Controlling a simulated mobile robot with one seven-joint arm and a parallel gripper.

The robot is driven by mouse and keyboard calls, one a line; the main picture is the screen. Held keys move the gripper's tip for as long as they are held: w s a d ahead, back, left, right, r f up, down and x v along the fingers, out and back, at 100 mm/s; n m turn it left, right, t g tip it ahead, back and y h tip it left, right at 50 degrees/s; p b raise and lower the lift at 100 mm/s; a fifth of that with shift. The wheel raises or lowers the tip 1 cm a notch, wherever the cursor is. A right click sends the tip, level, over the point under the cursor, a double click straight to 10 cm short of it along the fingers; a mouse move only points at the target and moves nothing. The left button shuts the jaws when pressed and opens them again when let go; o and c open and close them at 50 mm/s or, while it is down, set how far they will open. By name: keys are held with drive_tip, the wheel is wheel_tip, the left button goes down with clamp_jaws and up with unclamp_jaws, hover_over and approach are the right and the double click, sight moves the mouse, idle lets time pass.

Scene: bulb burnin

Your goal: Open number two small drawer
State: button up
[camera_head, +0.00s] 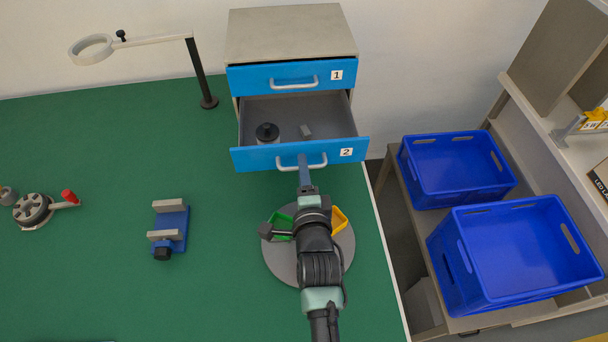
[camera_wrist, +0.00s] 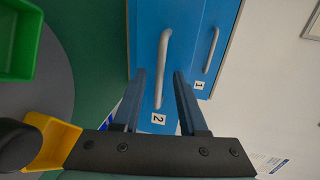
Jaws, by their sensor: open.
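The small cabinet (camera_head: 290,32) stands at the back of the green bench. Its lower drawer, labelled 2 (camera_head: 255,158), is pulled well out, and its inside shows a black-topped round item (camera_head: 267,132) and a small grey block (camera_head: 306,131). Drawer 1 (camera_head: 250,78) above it is shut. My gripper (camera_head: 304,165) is at the drawer 2 handle (camera_head: 318,163). In the wrist view, my gripper (camera_wrist: 160,75) is open, with its fingers on either side of the drawer 2 handle (camera_wrist: 162,65). I cannot tell whether a finger touches it.
A round grey turntable (camera_head: 283,268) with a green bin (camera_head: 280,225) and a yellow bin (camera_head: 339,220) lies under my arm. A blue vise (camera_head: 172,228) and a magnifier lamp (camera_head: 200,75) are to the left. Blue crates (camera_head: 455,165) stand at right.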

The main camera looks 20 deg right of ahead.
drive_tip(key=v, duration=1.3)
drive_tip(key=w+a+r+n+t, duration=0.2)
drive_tip(key=w+r+n, duration=0.1)
drive_tip(key=r, duration=0.6)
drive_tip(key=w+a+r+n+t+y, duration=0.1)
drive_tip(key=w+r+n+t, duration=0.2)
drive_tip(key=r, duration=0.6)
drive_tip(key=w+a+r+n+t, duration=0.1)
drive_tip(key=w+a+r+n, duration=0.2)
drive_tip(key=r, duration=0.6)
drive_tip(key=s+a+r+n+t+y, duration=0.1)
drive_tip(key=s+a+r+n+t, duration=0.1)
drive_tip(key=r, duration=0.7)
drive_tip(key=s+a+r+n+t+y, duration=0.1)
drive_tip(key=s+r+n, duration=0.3)
drive_tip(key=r, duration=0.6)
drive_tip(key=s+a+r+n+t+y, duration=0.1)
drive_tip(key=s+a+r+n+t, duration=0.2)
drive_tip(key=r+n, duration=0.3)
wheel_tip(320, 180, up, 4)
drive_tip(key=shift+s+a+r, duration=0.2)
drive_tip(key=shift+s+a, duration=0.05)
drive_tip(key=shift+a, duration=0.1)
drive_tip(key=shift+d, duration=0.1)
